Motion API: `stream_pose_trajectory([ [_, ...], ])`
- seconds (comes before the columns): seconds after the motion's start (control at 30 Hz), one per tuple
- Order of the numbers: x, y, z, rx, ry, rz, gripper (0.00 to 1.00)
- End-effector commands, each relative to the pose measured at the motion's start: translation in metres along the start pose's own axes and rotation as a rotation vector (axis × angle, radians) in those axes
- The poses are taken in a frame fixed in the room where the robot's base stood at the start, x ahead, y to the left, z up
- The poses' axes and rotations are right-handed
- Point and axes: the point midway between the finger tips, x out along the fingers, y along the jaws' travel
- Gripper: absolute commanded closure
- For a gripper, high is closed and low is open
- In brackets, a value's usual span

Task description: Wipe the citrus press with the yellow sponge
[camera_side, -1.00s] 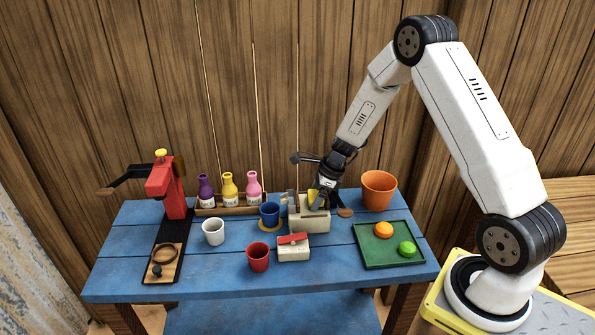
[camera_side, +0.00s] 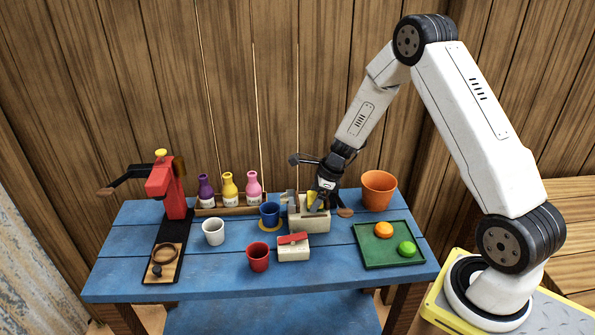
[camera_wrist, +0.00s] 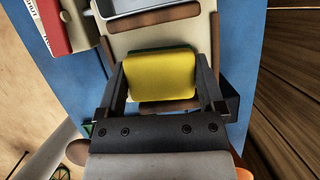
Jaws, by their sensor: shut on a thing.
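The yellow sponge (camera_wrist: 158,76), with a green layer along its far edge, sits between the two dark fingers of my gripper (camera_wrist: 161,82) in the wrist view. My gripper (camera_side: 318,199) is shut on it at the cream holder (camera_side: 309,223), and the sponge shows as a small yellow patch (camera_side: 312,199) in the side view. I cannot tell whether the sponge is clear of the holder's slot. The red citrus press (camera_side: 165,188) stands on its black base at the left of the blue table, with its dark lever pointing left.
Between holder and press stand a blue cup (camera_side: 270,212), a white cup (camera_side: 213,231) and a rack of bottles (camera_side: 228,190). A red cup (camera_side: 258,257) and a red-topped box (camera_side: 293,248) are in front. An orange pot (camera_side: 378,190) and green tray (camera_side: 374,252) are right.

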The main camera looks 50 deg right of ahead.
Motion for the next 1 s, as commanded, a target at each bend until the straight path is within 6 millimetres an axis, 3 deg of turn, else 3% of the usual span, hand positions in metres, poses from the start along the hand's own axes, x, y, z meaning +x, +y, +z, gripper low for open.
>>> stream_pose_trajectory([
  [0.17, 0.007, 0.002, 0.016, -0.002, 0.0, 0.002, 0.6],
  [0.63, -0.01, -0.002, -0.024, 0.003, 0.0, 0.001, 0.6],
  [0.77, -0.032, -0.003, -0.012, -0.003, -0.002, -0.005, 0.6],
  [1.0, -0.049, -0.002, -0.005, 0.0, -0.001, -0.002, 0.6],
])
